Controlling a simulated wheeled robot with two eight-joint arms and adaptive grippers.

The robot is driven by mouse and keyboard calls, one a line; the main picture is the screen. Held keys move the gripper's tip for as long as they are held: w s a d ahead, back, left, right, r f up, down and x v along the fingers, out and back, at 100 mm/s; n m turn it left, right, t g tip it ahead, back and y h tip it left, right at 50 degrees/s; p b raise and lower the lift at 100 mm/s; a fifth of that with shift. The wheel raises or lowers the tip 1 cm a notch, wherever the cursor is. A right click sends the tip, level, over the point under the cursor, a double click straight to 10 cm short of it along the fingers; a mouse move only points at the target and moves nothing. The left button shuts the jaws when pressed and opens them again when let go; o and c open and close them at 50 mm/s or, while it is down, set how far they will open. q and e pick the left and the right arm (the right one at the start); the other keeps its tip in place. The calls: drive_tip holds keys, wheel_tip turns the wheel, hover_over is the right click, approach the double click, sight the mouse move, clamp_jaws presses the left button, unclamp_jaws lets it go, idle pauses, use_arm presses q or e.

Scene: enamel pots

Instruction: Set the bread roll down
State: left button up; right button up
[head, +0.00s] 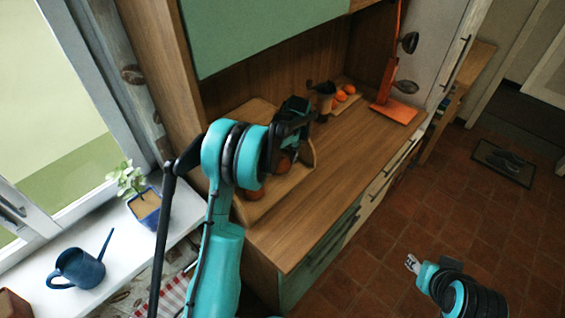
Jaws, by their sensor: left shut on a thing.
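My left gripper (290,128) is above the left end of the wooden counter (335,185), in front of a light wooden board or rack. It is shut on a brown rounded thing (283,162), which looks like the bread roll and is mostly hidden by the dark fingers. I cannot tell whether the roll touches the surface under it.
A dark mug (326,97) and orange fruits (341,96) stand further back on the counter. An orange stand (393,108) is at its far end. The counter's middle is clear. A blue watering can (77,268) and potted plant (145,207) are on the windowsill.

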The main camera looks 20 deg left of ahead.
use_arm(q)
drive_tip(key=shift+f+b, duration=0.55)
drive_tip(key=shift+f, duration=0.05)
drive_tip(key=o, duration=1.1)
drive_tip(key=shift+o, duration=0.2)
drive_tip(key=shift+r, duration=0.1)
